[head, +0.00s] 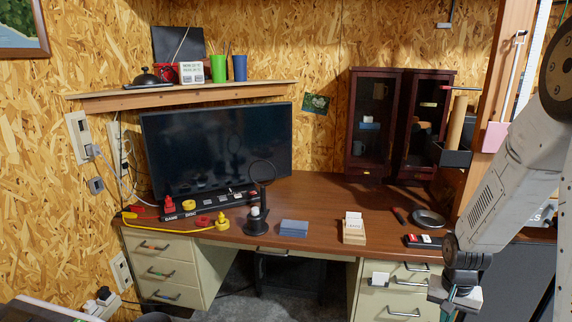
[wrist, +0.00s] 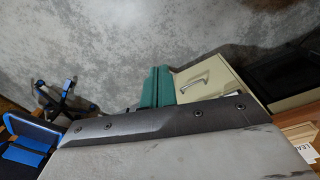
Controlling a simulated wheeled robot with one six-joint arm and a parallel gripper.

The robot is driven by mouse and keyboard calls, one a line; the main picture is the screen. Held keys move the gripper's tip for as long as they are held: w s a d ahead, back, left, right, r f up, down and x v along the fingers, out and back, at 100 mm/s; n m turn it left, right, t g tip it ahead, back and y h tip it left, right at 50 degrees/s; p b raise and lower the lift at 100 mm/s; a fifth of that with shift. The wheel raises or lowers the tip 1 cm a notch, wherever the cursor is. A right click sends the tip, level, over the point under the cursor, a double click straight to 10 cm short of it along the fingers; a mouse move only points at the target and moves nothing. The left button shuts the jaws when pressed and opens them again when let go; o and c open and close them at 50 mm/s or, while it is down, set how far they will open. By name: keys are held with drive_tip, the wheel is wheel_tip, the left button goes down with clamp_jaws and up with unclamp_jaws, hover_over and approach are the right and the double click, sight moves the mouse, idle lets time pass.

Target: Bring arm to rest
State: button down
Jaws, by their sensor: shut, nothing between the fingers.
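My arm comes in from the right of the head view and hangs down in front of the desk's right end. My gripper (head: 448,311) points downward at the lower right, in front of the right drawer unit. In the wrist view my gripper (wrist: 157,80) shows as two teal fingers side by side, shut and with nothing between them. It touches no object that I can see. Part of the right drawers is hidden behind it.
The brown desk (head: 330,212) holds a monitor (head: 215,148), a blue box (head: 294,228), a card holder (head: 354,232) and a grey dish (head: 428,218). A dark cabinet (head: 374,75) stands behind. The wrist view shows grey floor (wrist: 110,45) and a cream drawer unit (wrist: 225,80).

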drive_tip(key=s+a+r+n, duration=0.2)
drive_tip(key=s+a+r, duration=0.3)
drive_tip(key=s+r, duration=0.2)
drive_tip(key=s+a+r+n+t, duration=0.1)
drive_tip(key=s+a+r, duration=0.4)
drive_tip(key=r, duration=0.6)
drive_tip(key=s+a+r+n, duration=0.3)
drive_tip(key=s+a+r, duration=0.2)
drive_tip(key=s+r, duration=0.3)
wheel_tip(320, 180, up, 2)
drive_tip(key=shift+s+a+r+n+t+y, duration=0.1)
drive_tip(key=shift+s+a+n+t+y, duration=0.2)
drive_tip(key=shift+a, duration=0.05)
